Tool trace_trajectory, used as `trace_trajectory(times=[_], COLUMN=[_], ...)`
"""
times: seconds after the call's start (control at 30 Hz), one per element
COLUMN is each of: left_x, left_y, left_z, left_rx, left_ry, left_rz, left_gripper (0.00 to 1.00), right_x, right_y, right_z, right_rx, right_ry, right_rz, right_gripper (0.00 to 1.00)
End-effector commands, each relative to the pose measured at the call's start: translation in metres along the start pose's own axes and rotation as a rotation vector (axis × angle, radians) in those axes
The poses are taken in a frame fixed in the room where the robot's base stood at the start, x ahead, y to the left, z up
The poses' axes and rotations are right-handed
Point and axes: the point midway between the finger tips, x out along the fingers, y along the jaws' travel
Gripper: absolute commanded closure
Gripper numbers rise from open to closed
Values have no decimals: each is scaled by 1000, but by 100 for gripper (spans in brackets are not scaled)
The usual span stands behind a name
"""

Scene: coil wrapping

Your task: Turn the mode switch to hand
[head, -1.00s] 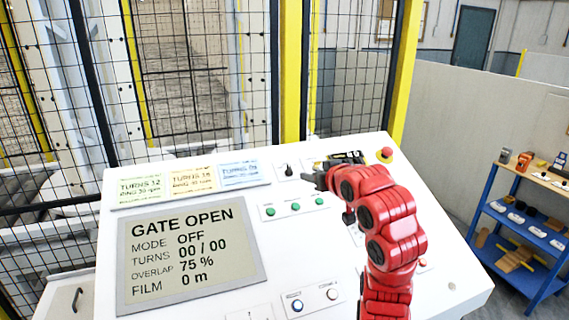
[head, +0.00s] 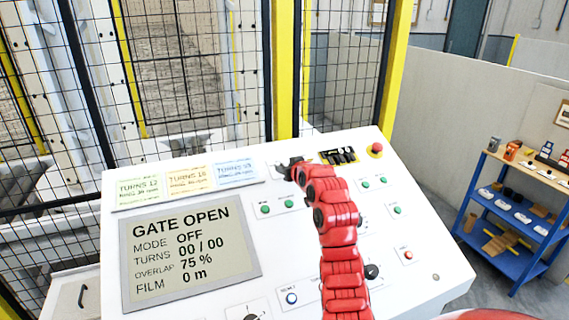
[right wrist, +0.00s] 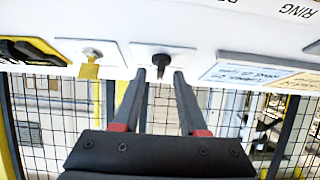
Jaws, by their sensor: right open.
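The mode switch, a small black knob (right wrist: 161,66) on a white plate, shows in the right wrist view. My right gripper (right wrist: 159,78) is open, with one dark fingertip on each side of the knob; I cannot tell whether they touch it. In the head view my right gripper (head: 285,167) is at the upper part of the white console, where it hides most of the switch. My left gripper is not in view.
A switch with a yellow tag (right wrist: 90,66) sits beside the knob. The red stop button (head: 376,149) and several green buttons are on the console (head: 440,277). A mesh fence stands behind. A blue shelf (head: 522,233) is at the right.

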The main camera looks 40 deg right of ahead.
Motion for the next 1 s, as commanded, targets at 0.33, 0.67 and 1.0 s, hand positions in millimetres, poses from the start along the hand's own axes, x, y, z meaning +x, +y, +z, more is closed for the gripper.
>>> trace_trajectory(times=[0.33, 0.67, 1.0], left_x=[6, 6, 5], left_y=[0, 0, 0], left_z=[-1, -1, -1], left_rx=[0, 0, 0], left_ry=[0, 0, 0], left_rz=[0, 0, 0], left_gripper=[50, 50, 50], right_x=[15, 15, 15], right_y=[0, 0, 0], right_z=[2, 2, 2], right_rx=[0, 0, -1], right_ry=[-2, -2, -2], right_rz=[1, 0, -1], right_gripper=[58, 83, 100])
